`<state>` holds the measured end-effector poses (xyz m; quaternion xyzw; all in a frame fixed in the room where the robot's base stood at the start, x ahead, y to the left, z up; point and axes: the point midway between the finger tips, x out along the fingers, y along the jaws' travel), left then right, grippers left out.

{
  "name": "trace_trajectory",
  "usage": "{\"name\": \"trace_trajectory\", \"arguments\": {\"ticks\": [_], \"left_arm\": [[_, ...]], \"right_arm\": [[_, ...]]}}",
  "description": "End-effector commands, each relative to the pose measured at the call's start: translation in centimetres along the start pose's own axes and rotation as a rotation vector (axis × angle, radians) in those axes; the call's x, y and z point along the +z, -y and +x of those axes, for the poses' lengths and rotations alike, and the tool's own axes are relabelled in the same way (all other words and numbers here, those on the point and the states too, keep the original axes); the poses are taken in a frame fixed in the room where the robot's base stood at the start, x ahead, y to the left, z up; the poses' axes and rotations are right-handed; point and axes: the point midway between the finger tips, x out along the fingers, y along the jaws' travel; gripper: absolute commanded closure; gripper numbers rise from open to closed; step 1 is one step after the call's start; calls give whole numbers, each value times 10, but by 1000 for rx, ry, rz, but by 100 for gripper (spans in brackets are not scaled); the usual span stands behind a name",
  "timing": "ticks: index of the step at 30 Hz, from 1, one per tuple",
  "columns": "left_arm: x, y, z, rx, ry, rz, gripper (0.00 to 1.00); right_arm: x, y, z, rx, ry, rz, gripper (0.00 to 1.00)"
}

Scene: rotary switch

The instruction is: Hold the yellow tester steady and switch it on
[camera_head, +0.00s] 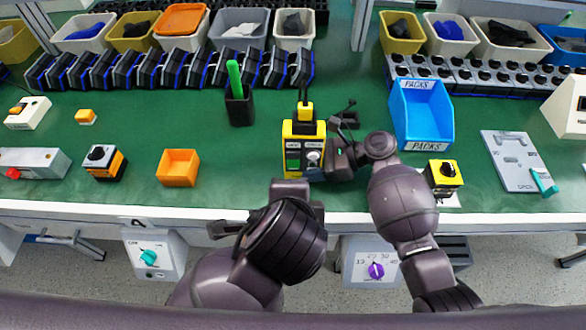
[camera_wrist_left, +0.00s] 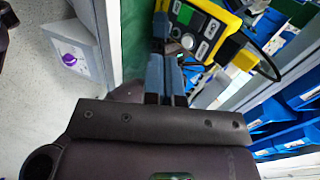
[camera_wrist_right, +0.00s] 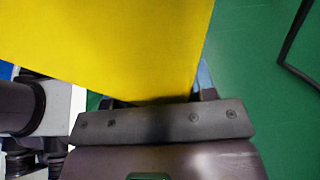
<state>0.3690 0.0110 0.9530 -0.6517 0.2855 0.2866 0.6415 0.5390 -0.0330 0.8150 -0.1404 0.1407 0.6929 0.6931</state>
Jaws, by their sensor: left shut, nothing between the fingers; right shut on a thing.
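The yellow tester (camera_head: 290,130) stands upright on the green bench near the front edge, with a green screen and a grey knob (camera_head: 314,158) on its face. My right gripper (camera_head: 332,155) is shut on the tester from its right side; in the right wrist view the tester's yellow body (camera_wrist_right: 130,45) sits between the fingers. My left gripper (camera_wrist_left: 166,60) is shut and empty, its fingertips close to the tester's face beside the knob (camera_wrist_left: 188,41) in the left wrist view. Whether they touch it, I cannot tell. In the head view my left wrist hides its fingertips.
A black cup with a green pen (camera_head: 239,105) stands left of the tester. An orange tray (camera_head: 178,168) is further left. A blue PACKS bin (camera_head: 421,115) and a yellow-black switch box (camera_head: 444,175) are to the right. Bins line the back.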

Motion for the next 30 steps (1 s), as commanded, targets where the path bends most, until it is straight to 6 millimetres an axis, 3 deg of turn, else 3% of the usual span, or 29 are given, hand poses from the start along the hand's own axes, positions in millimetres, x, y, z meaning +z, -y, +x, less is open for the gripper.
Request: {"name": "trace_trajectory", "arguments": {"ticks": [16, 20, 30], "left_arm": [[-1, 3, 2, -11, 8, 15, 100], [0, 3, 17, -10, 8, 15, 100], [0, 4, 76, -11, 8, 15, 100]], "right_arm": [[0, 0, 0, 0, 1, -1, 74], [0, 0, 0, 0, 1, -1, 74], [1, 0, 0, 0, 1, -1, 74]]}}
